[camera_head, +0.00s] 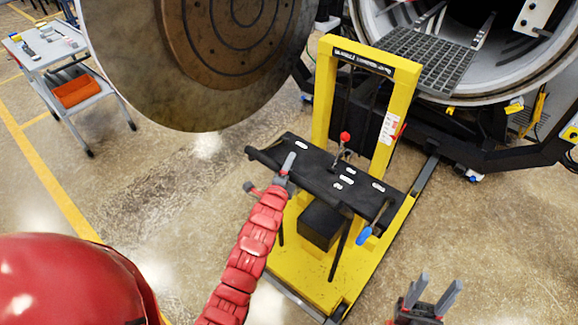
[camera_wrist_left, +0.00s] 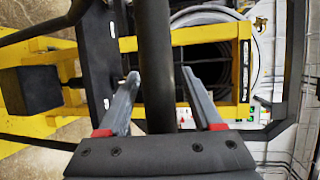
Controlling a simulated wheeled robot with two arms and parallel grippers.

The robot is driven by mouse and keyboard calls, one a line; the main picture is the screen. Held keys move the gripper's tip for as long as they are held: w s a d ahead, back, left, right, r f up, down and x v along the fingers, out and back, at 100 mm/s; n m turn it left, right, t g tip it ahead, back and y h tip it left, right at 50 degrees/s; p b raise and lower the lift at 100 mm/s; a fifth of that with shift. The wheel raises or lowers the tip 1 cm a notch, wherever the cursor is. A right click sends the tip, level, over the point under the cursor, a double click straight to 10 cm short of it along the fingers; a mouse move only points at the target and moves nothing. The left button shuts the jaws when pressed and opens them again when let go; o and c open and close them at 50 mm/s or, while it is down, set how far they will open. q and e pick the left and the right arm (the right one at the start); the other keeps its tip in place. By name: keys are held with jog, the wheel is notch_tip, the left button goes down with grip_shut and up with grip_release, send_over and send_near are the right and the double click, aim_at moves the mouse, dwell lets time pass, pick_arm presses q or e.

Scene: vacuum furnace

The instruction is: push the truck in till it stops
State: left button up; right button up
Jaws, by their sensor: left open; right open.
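The truck is a yellow lift frame (camera_head: 322,110) on a yellow base, standing in front of the open furnace chamber (camera_head: 470,98). It has a black deck (camera_head: 325,168) with a black push bar (camera_head: 262,160) along its near side. My left gripper (camera_head: 285,167) is at this bar. In the left wrist view the black bar (camera_wrist_left: 156,50) runs between the spread fingers of my left gripper (camera_wrist_left: 160,75), which are not closed on it. Contact cannot be told. My right gripper (camera_head: 432,292) is open and empty, over the floor right of the truck.
The big round furnace door (camera_head: 140,60) stands open left of the truck. A dark grid rack (camera_head: 432,58) is at the chamber mouth behind the yellow frame. A grey cart (camera_head: 50,50) with an orange bin (camera_head: 76,91) stands far left. Floor left of the truck is clear.

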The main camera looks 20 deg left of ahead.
pick_arm(q)
grip_shut()
dwell(0.3)
dwell(1.1)
